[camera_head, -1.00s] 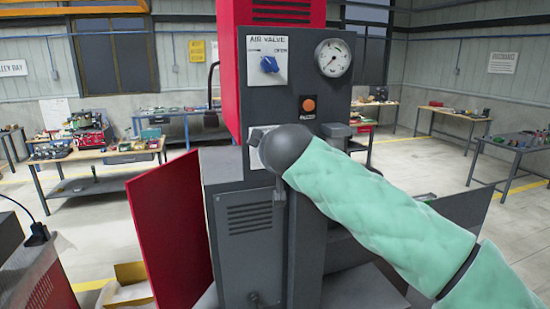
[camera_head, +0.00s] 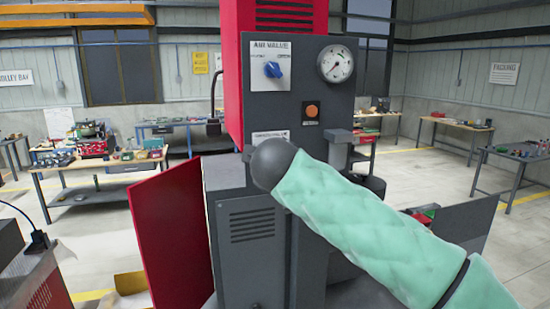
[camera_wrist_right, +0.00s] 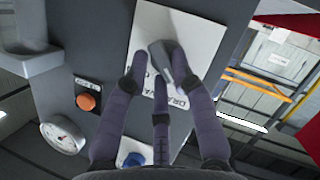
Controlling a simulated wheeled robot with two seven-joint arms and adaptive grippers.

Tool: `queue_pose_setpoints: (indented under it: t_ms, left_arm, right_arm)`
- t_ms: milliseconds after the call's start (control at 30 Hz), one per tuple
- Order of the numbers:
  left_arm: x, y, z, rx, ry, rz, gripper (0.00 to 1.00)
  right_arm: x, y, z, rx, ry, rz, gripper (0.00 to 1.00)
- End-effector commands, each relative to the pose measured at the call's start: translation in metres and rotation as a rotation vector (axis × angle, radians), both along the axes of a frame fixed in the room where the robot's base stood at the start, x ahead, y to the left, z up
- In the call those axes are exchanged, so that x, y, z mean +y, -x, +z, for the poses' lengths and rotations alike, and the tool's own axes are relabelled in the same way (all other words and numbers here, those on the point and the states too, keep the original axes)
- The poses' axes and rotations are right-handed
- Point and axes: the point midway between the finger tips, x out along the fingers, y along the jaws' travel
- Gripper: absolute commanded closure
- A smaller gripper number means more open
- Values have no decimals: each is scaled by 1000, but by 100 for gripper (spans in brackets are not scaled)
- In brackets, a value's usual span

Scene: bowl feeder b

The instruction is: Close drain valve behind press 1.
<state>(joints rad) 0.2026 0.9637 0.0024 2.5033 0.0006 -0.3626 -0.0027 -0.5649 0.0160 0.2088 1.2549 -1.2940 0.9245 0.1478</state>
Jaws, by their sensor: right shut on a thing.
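The press (camera_head: 250,225) is a grey and red machine in the middle of the head view. A white label plate (camera_head: 268,135), too small to read fully there, sits below its orange button. In the right wrist view the plate (camera_wrist_right: 200,35) appears turned over, with lettering starting "DRA". A grey valve handle (camera_wrist_right: 172,66) stands out from it. My right gripper (camera_wrist_right: 163,75) has its purple fingers around this handle, shut on it. In the head view my green-sleeved right arm and dark wrist cover the fingers and most of the handle. My left gripper is out of view.
Above are a blue air valve knob (camera_head: 273,69), a pressure gauge (camera_head: 336,63) and an orange button (camera_head: 312,111). A grey bracket (camera_head: 340,140) juts out right of the plate. A red panel (camera_head: 168,235) stands at the left. Workbenches stand farther back.

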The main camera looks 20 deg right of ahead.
Motion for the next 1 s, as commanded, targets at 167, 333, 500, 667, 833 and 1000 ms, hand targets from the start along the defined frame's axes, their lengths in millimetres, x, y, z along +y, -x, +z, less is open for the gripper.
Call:
queue_pose_setpoints:
  t_ms: [167,333,500,667,833,1000]
  left_arm:
    - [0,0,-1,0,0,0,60]
    - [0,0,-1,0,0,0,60]
    - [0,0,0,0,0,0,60]
    - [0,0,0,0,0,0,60]
    - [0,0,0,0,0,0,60]
    - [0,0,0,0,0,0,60]
  right_arm:
    - [3,-3,-13,25,7,-1,54]
    - [3,-2,-10,19,5,0,54]
    - [2,-1,-7,13,3,0,54]
    - [2,1,-4,9,1,0,54]
    - [7,18,1,8,1,2,54]
    - [15,49,10,8,0,3,54]
